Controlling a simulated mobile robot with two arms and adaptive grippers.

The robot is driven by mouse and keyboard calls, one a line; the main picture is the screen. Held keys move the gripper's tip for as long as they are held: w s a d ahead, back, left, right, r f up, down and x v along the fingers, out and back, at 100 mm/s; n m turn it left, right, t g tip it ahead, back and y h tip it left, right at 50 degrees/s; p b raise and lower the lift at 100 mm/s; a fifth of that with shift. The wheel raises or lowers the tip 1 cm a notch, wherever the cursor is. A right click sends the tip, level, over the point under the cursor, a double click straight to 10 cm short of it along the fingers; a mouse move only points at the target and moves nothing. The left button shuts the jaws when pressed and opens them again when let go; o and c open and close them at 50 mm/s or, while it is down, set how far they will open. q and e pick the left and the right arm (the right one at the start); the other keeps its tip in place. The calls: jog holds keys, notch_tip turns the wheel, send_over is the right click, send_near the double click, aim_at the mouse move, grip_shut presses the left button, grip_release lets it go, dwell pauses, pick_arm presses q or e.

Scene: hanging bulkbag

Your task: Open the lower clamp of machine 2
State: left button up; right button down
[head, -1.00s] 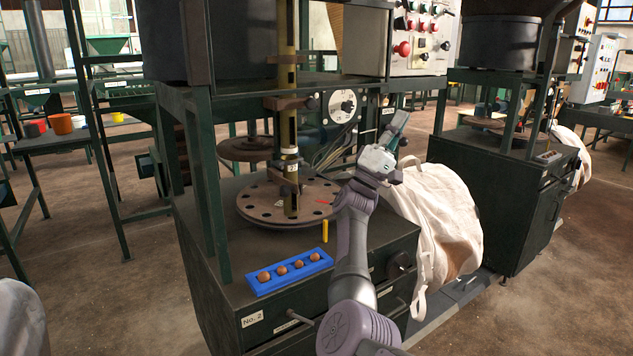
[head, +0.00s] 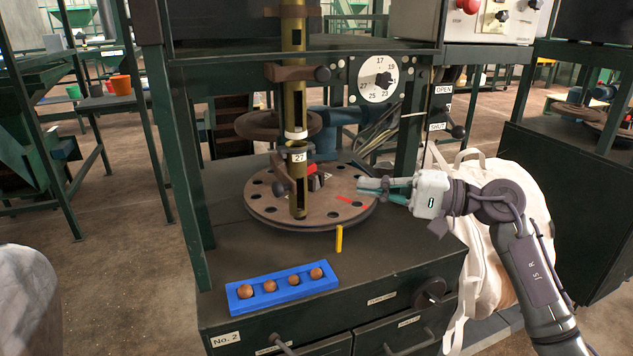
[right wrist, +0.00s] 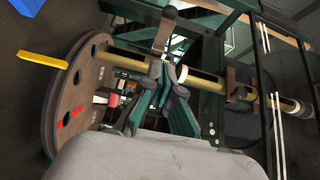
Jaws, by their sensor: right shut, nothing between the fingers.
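Machine 2 carries a "No. 2" label (head: 226,339) on its dark green cabinet. A brass tube (head: 298,120) stands upright over its round brown plate (head: 262,212) with holes. The lower clamp (head: 282,184) is a brown piece around the tube just above the plate; a red part (head: 313,180) shows beside it. The frames do not clearly show its state. My right gripper (head: 360,187) is shut and empty, right of the tube and apart from the clamp. Its fingers (right wrist: 162,80) overlap the tube (right wrist: 205,80) in the right wrist view. My left gripper is out of view.
An upper clamp (head: 297,73) sits higher on the tube. A dial (head: 377,80) and a green post stand behind my right gripper. A yellow peg (head: 339,239) and a blue tray (head: 240,299) with several brown balls are in front. A white bag (head: 520,180) hangs right.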

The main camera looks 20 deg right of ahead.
pick_arm(q)
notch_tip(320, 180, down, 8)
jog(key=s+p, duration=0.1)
jog(key=p, duration=0.1)
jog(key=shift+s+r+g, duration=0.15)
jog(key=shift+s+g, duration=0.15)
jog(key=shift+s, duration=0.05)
pick_arm(e)
jog(key=w+a, duration=0.3)
jog(key=a, duration=0.6)
jog(key=shift+w+a, duration=0.2)
jog(key=shift+a, duration=0.1)
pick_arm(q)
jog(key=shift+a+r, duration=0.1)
pick_arm(e)
jog(key=shift+d, duration=0.1)
